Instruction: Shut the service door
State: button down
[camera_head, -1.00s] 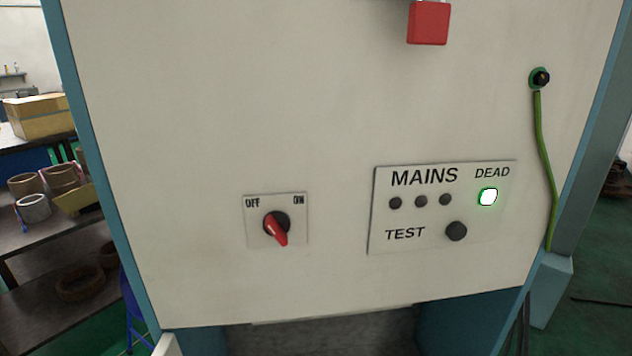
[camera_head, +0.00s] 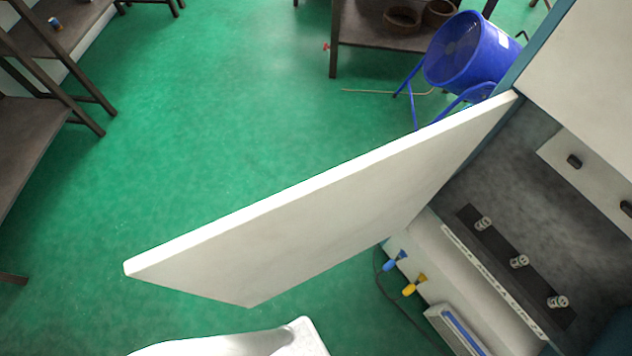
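The service door (camera_head: 340,215) is a white panel that stands open. It is hinged at the left side of the machine cabinet (camera_head: 590,70) and swings out toward the lower left over the green floor. Its free edge is at the left, and the open compartment (camera_head: 500,165) shows to its right. A white rounded part of my arm (camera_head: 250,343) shows at the bottom edge, apart from the door in the picture. My gripper is not in view.
A blue drum fan (camera_head: 470,52) stands behind the door's hinge side. The green floor (camera_head: 210,130) left of the door is clear.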

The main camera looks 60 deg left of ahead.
aim_at(248, 257)
jog(key=k+j, duration=0.15)
jog(key=j, duration=0.25)
jog(key=k+j+u, duration=0.1)
jog(key=j, duration=0.3)
jog(key=k+j, duration=0.25)
jog(key=j, duration=0.15)
jog(key=k+j+u, duration=0.1)
jog(key=j, duration=0.3)
jog(key=k+u, duration=0.3)
jog(key=k, duration=0.65)
